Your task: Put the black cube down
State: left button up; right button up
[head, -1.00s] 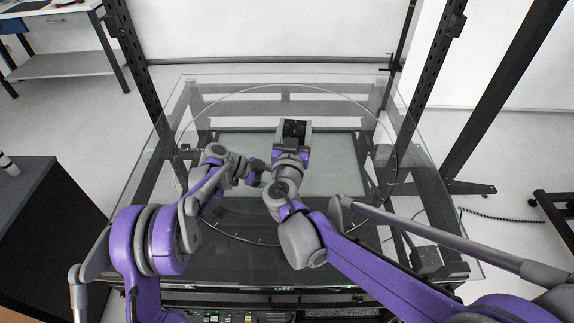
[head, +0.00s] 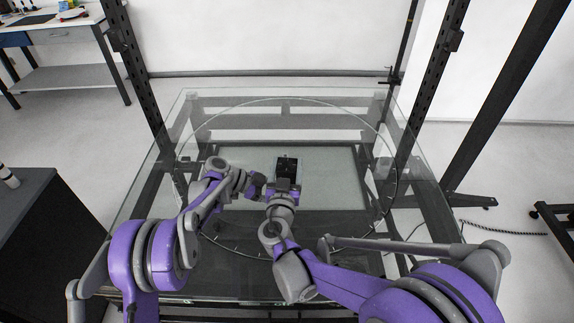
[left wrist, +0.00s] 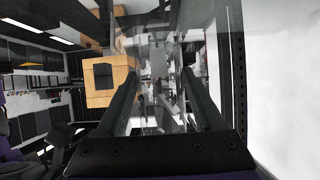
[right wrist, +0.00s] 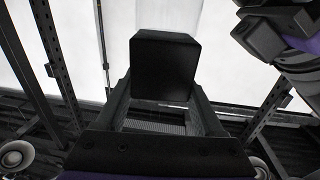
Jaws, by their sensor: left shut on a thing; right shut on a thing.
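The black cube (head: 287,166) is in my right gripper (head: 285,182), over the middle of the glass turntable (head: 235,105). In the right wrist view the black cube (right wrist: 165,68) sits between the fingertips of my right gripper (right wrist: 163,95), which is shut on it. I cannot tell whether the cube touches the glass. My left gripper (head: 261,187) is just left of the right one, low over the glass. In the left wrist view the fingers of my left gripper (left wrist: 160,85) are apart, around something I cannot make out against the glass.
Dark upright posts (head: 437,100) stand at the back corners of the glass table. A dark cabinet (head: 45,230) is at the left and a workbench (head: 65,45) at the back left. The glass behind and right of the cube is clear.

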jog(key=o, duration=1.5)
jog(key=shift+f, duration=0.1)
jog(key=shift+o, duration=0.2)
